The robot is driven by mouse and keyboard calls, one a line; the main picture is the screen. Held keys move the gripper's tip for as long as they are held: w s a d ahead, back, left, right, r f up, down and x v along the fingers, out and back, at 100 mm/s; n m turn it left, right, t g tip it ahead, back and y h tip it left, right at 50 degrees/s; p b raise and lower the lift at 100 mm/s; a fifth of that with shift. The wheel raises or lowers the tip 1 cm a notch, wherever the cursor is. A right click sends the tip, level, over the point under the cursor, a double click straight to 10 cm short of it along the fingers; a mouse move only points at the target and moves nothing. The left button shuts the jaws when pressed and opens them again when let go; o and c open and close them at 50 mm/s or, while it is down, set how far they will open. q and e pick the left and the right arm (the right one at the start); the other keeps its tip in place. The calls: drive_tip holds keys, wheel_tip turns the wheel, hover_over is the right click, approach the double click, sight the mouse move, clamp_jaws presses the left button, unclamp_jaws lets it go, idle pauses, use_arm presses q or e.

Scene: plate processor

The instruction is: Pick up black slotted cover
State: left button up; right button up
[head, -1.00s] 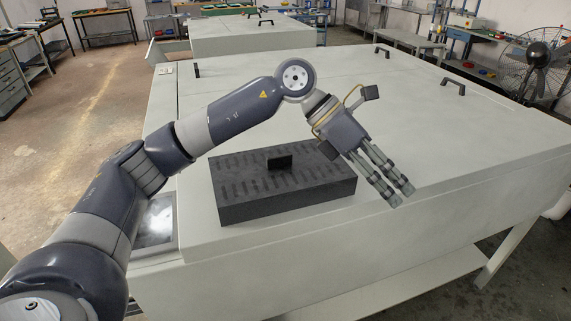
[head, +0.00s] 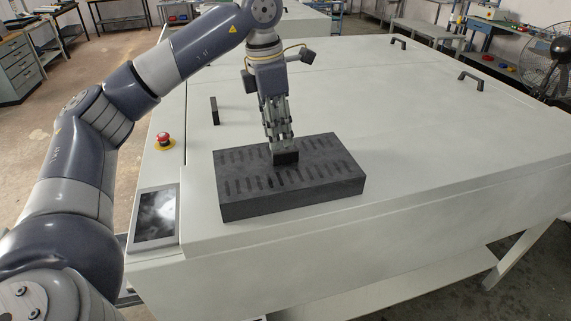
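The black slotted cover (head: 330,185) is a flat dark block with rows of slots on its top. It rests on the light machine top near the front edge. A small upright black handle (head: 286,158) stands at the middle of its top. My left gripper (head: 281,142) points down at this handle, with its fingertips at the handle's upper edge. The fingers look close together and overlap in this view, so I cannot tell whether they are closed on the handle. My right gripper is out of view.
A red emergency button (head: 164,139) and a dark screen panel (head: 155,216) lie left of the cover. A small black upright handle (head: 214,111) stands behind it. Black handles (head: 471,80) are at the right rear. The machine top right of the cover is clear.

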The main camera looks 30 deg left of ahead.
sight(285, 151)
use_arm(q)
drive_tip(key=f, duration=0.1)
drive_tip(key=d+f+p, duration=0.1)
drive_tip(key=f, duration=0.1)
drive_tip(key=f+p, duration=0.1)
drive_tip(key=shift+w+d+f, duration=0.15)
drive_tip(key=shift+w+f, duration=0.15)
drive_tip(key=shift+w, duration=0.05)
drive_tip(key=shift+f+p, duration=0.3)
clamp_jaws()
